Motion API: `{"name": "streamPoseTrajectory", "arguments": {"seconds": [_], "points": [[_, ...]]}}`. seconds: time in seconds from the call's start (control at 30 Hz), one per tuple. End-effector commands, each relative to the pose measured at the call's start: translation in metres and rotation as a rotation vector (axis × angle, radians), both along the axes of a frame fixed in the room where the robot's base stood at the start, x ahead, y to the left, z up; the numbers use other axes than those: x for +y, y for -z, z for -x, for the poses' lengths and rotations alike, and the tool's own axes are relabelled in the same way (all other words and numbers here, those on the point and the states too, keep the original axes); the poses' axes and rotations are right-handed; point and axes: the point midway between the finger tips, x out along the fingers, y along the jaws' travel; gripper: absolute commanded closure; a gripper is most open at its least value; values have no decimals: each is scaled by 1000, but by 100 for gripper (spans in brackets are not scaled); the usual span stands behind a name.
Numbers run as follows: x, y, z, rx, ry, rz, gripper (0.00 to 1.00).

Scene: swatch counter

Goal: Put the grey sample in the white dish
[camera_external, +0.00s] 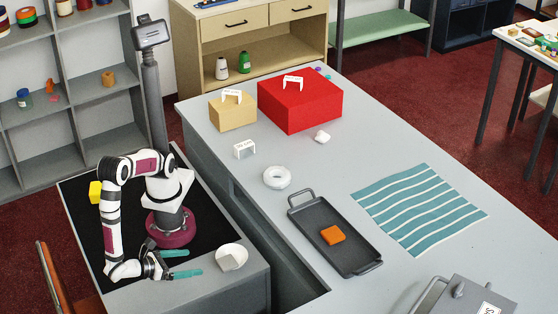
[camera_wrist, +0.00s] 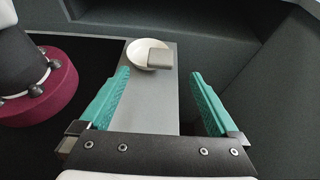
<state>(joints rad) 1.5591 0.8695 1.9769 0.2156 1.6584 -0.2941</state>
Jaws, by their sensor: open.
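The white dish (camera_external: 241,250) stands on the grey ledge near my base, and it also shows in the wrist view (camera_wrist: 133,54). The grey sample (camera_external: 229,262), a small pale block, lies in the dish, toward its near side. In the wrist view the sample (camera_wrist: 160,59) overlaps the dish's right rim; whether it rests on the rim I cannot tell. My gripper (camera_external: 195,261) has teal fingers spread apart with nothing between them. It is just left of the dish in the external view. In the wrist view the dish lies beyond the fingertips (camera_wrist: 160,74).
A black tray (camera_external: 320,225) with an orange block (camera_external: 332,235) lies on the counter. A white ring (camera_external: 277,177), a red box (camera_external: 300,106), a tan box (camera_external: 232,114) and a striped cloth (camera_external: 420,208) are there too. A yellow block (camera_external: 95,191) is behind my arm.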

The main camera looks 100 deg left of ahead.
Motion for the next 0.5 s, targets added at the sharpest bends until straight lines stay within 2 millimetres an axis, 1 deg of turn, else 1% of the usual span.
{"name": "streamPoseTrajectory", "arguments": {"seconds": [0.07,0.13,0.17,0.2,0.23,0.27,0.3,0.37,0.4,0.5], "points": [[15,-17,-15,19,-118,57,3],[44,-42,-33,46,-318,162,3],[62,-54,-41,55,-423,219,3],[88,-70,-47,63,-569,304,3],[108,-81,-49,61,-679,374,3],[128,-91,-49,55,-786,446,3],[154,-103,-45,38,-929,549,3],[187,-117,-32,-12,-1126,707,3],[205,-124,-22,-56,-1240,808,3],[231,-132,2,-184,-1444,1015,3]]}}
